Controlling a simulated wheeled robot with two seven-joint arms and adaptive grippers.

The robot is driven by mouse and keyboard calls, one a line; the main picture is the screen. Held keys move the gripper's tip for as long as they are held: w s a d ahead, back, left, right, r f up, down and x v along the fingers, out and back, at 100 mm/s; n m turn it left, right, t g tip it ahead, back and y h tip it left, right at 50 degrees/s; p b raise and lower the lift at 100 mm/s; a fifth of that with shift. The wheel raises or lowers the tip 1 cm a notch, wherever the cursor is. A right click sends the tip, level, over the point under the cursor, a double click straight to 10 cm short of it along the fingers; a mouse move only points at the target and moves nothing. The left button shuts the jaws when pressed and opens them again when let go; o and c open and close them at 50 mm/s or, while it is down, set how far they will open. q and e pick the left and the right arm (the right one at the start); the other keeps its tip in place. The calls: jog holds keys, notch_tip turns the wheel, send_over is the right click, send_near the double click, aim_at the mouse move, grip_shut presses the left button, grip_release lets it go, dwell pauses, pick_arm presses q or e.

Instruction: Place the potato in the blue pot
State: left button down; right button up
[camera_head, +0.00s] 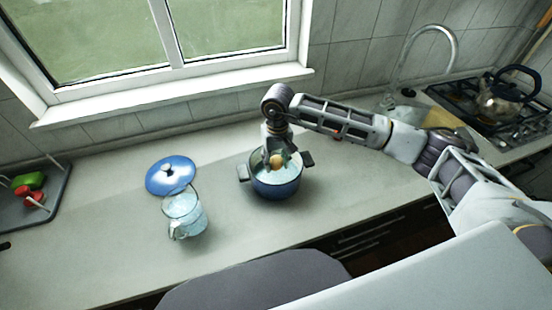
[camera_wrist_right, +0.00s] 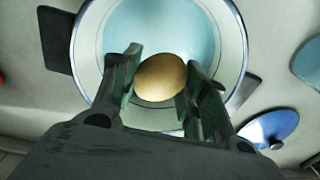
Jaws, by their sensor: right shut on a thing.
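The blue pot (camera_head: 277,187) stands open on the counter, with dark handles on both sides and a pale inside. My right gripper (camera_head: 278,157) reaches down over the pot's mouth, shut on the tan potato (camera_head: 277,161). In the right wrist view the potato (camera_wrist_right: 161,77) sits between the two fingers (camera_wrist_right: 160,85), with the pot's light blue inside (camera_wrist_right: 165,30) behind it. The potato is over the pot's opening; I cannot tell whether it touches the bottom. My left gripper does not show.
A blue lid (camera_head: 171,175) lies on the counter left of the pot. A glass jug (camera_head: 185,213) stands in front of it. A grey tray (camera_head: 52,208) with red and green things is at far left. A kettle (camera_head: 503,97) sits on the stove at right.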

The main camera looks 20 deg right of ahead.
aim_at(276, 159)
jog(key=o, duration=1.1)
jog(key=shift+r+p, duration=0.9)
jog(key=shift+r, duration=2.65)
jog(key=shift+s+f, duration=0.1)
